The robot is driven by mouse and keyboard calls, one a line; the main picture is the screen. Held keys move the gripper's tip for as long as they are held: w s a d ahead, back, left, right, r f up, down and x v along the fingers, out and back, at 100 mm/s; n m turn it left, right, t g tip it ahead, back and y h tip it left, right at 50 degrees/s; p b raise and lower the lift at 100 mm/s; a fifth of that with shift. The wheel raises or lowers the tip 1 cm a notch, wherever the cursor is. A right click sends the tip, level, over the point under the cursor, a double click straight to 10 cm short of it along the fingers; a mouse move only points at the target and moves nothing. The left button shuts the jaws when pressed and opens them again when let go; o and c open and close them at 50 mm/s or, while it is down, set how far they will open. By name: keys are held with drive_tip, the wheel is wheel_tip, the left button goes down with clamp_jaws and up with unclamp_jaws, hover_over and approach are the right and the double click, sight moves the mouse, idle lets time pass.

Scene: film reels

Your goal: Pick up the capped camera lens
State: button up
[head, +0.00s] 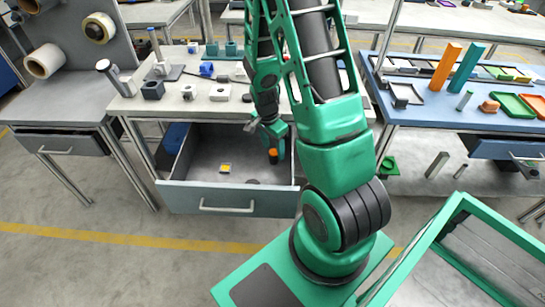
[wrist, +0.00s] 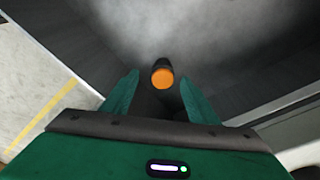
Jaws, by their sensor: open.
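The capped camera lens (wrist: 162,75), a short dark cylinder with an orange end, appears in the middle of the wrist view. It lies between or just beyond the tips of my open green fingers (wrist: 159,84), with a gap on each side. In the head view the orange end (head: 272,153) shows right by my gripper (head: 273,147), inside the open drawer (head: 190,197). My fingers partly hide the lens there. I cannot tell exactly how deep it sits between the fingers.
A small yellow item (head: 225,168) and a dark flat piece (head: 253,181) lie on the drawer floor. The drawer walls stand close around my gripper. The grey workbench (head: 185,108) above carries several small parts. A blue-topped table (head: 430,113) stands at right.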

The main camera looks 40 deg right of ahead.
sight(274, 151)
drive_tip(key=shift+w+d+f, duration=0.1)
drive_tip(key=shift+d+f, duration=0.05)
drive_tip(key=shift+f, duration=0.7)
drive_tip(key=shift+w+d+f, duration=0.1)
drive_tip(key=shift+d+f, duration=0.1)
drive_tip(key=shift+f, duration=0.65)
drive_tip(key=shift+w+d+f, duration=0.1)
drive_tip(key=shift+d+f, duration=0.05)
drive_tip(key=shift+f, duration=0.7)
drive_tip(key=c, duration=1.2)
